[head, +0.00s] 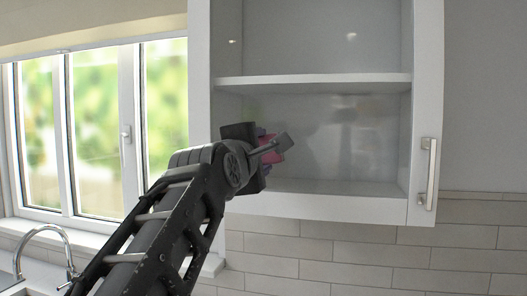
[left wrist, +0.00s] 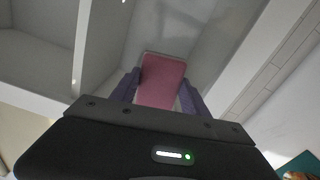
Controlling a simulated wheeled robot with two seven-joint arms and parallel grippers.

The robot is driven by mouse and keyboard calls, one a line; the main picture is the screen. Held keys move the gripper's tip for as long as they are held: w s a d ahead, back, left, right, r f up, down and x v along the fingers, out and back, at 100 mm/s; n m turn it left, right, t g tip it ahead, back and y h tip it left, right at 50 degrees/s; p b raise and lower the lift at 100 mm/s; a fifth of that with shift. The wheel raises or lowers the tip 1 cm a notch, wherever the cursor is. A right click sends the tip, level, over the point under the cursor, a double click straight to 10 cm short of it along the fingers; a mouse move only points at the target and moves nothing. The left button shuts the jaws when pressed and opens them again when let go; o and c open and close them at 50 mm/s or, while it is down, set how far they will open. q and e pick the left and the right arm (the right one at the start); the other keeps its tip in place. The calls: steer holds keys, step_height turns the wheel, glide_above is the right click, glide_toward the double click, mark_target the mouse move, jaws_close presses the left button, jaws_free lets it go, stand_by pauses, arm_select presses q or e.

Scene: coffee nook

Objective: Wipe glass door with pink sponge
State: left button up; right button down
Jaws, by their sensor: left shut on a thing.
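The glass door (head: 350,135) closes the front of a white wall cabinet, with an empty shelf showing through it and a metal bar handle (head: 428,172) at its right. My left gripper (head: 266,148) is in front of the lower left part of the glass, partly hidden by its own wrist in the head view. It is shut on the pink sponge (left wrist: 163,80), which shows between its two purple-grey fingers in the left wrist view. The sponge is close to the glass; I cannot tell whether it touches. My right gripper is not in view.
The cabinet's white frame (head: 199,80) borders the glass. A window (head: 95,125) is at the left, with a curved faucet (head: 45,232) below it. Tiled wall (head: 400,250) lies under the cabinet. The glass to the right of my gripper is unobstructed.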

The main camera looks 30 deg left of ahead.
arm_select(q)
steer(key=shift+b+v, duration=1.1)
steer(key=shift+v, duration=1.75)
steer(key=shift+b+v, duration=0.45)
steer(key=shift+v, duration=1.05)
